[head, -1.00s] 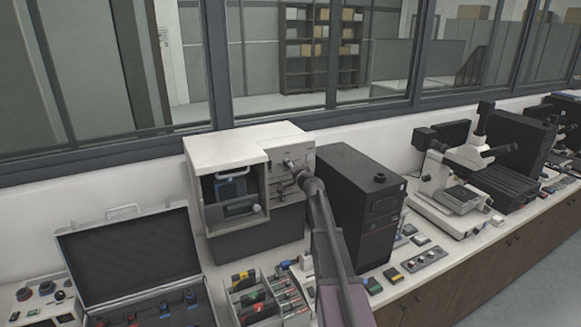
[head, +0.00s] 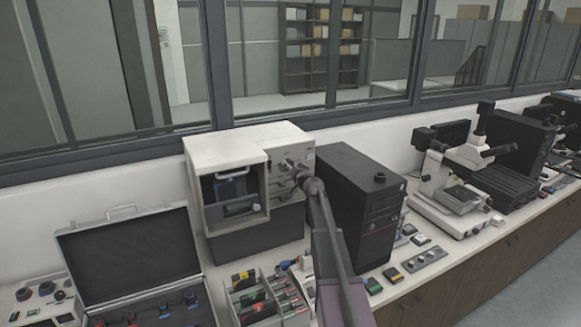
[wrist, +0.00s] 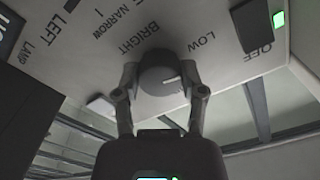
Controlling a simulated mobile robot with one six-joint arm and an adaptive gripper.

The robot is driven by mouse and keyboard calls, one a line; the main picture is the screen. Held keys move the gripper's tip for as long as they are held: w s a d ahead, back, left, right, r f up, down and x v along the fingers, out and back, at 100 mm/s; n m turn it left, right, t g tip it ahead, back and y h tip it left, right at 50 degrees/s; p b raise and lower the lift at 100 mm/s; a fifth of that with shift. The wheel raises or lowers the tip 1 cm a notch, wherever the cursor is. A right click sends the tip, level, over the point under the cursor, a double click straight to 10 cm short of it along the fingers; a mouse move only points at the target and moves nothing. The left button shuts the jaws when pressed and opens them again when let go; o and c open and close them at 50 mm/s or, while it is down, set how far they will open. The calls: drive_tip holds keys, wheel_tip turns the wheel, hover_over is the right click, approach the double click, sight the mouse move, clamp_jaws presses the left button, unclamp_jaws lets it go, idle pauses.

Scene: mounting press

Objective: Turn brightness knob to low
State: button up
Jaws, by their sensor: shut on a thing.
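The brightness knob (wrist: 155,68) is a dark round knob on a pale panel in the wrist view. A short white mark on its face lies right of its centre and points roughly to the right. The printed words BRIGHT and LOW stand above the knob, BRIGHT to the upper left and LOW to the upper right. My gripper (wrist: 161,84) has one finger on each side of the knob and is shut on it. In the head view my gripper (head: 291,168) is at the front panel of the white press (head: 225,145); the knob cannot be made out there.
In the wrist view a dark switch with a green light (wrist: 275,18) sits at upper right, by the word OFF. A black computer tower (head: 362,205) stands right of the press. An open case (head: 130,258) and a parts tray (head: 262,305) are in front and left.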

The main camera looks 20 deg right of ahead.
drive_tip(key=shift+w, duration=0.1)
drive_tip(key=o, duration=1.1)
drive_tip(key=shift+o, duration=0.2)
drive_tip(key=s, duration=1.2)
drive_tip(key=shift+d, duration=0.25)
drive_tip(key=shift+s, duration=0.1)
